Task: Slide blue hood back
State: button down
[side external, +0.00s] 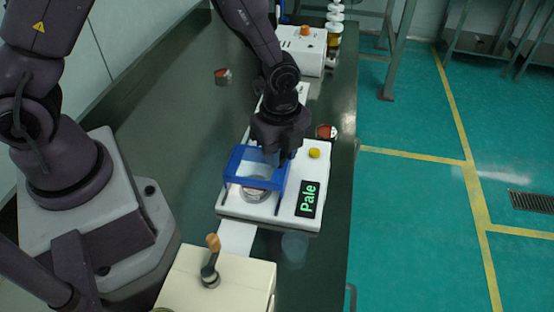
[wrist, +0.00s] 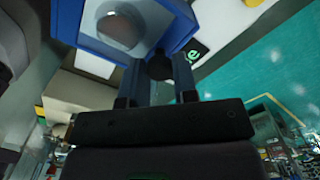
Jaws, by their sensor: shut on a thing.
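The blue hood (side external: 236,167) is a blue frame with a clear window on the white machine (side external: 304,165). It sits over a round metal dish (side external: 256,190) on the machine's top. My gripper (side external: 284,158) comes down from above at the hood's back right part and is shut on it. In the wrist view the hood (wrist: 66,20) fills the top, and my two fingers (wrist: 160,75) reach up to a dark round part (wrist: 159,66) at its edge. The exact contact is partly hidden by my gripper.
A yellow button (side external: 314,153) is at the machine's right. A cream box (side external: 225,283) with an orange-tipped lever (side external: 212,243) stands in front. Another white machine (side external: 303,48) stands behind. The dark table (side external: 180,130) is mostly clear at left.

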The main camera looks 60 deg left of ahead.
jog(key=w+a, duration=0.6)
jog(key=shift+w+a, duration=0.25)
jog(key=shift+w, duration=0.05)
jog(key=c, duration=0.9)
grip_release()
jog(key=shift+w+a, duration=0.1)
jog(key=shift+c, duration=0.2)
jog(key=shift+o, duration=0.3)
jog(key=shift+r, duration=0.1)
notch_tip(320, 180, up, 13)
